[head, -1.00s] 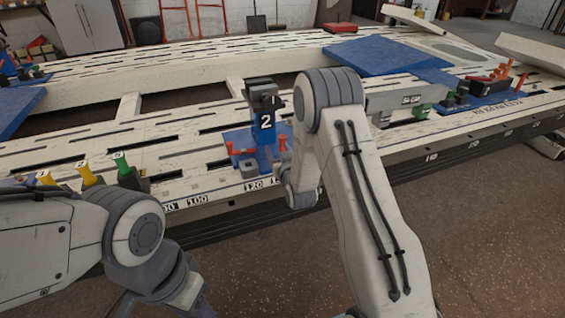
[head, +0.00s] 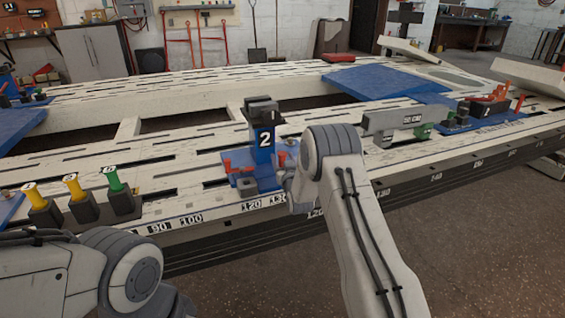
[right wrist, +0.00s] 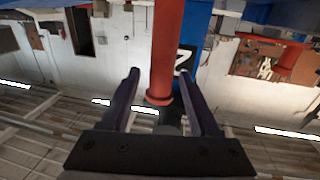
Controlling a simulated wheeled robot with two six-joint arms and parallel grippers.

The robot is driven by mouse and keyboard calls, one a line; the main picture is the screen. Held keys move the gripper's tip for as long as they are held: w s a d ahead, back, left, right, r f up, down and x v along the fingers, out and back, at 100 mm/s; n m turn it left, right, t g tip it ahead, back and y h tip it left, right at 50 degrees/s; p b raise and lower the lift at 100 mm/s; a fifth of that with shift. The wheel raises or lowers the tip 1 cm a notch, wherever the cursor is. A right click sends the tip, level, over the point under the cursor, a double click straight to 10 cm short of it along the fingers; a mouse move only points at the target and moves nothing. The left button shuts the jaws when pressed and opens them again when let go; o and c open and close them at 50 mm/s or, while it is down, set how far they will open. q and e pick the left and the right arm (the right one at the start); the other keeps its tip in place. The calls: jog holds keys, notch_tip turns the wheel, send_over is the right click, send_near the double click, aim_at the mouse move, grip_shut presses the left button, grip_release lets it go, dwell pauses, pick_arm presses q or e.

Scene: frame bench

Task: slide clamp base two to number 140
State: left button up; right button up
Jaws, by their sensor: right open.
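Clamp base two (head: 264,158), a blue block marked with a white 2 under a dark clamp head, stands upright on the pale bench rail, just behind the 120 and 130 labels (head: 251,205). It has red handles on its left (head: 228,164) and right. My right gripper (head: 284,178) is at the base's right front side, mostly hidden by its own arm. In the right wrist view the open fingers (right wrist: 160,84) stand either side of a red handle (right wrist: 167,45), with gaps; the 2 plate (right wrist: 184,62) shows behind it. My left gripper is out of view.
Yellow and green clamps (head: 112,180) stand on the rail at left. A grey clamp arm (head: 405,121) and another blue base with red handles (head: 488,108) stand on the rail to the right.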

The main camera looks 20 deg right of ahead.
jog(key=shift+w, duration=0.2)
jog(key=shift+c, duration=0.4)
grip_shut()
dwell(1.0)
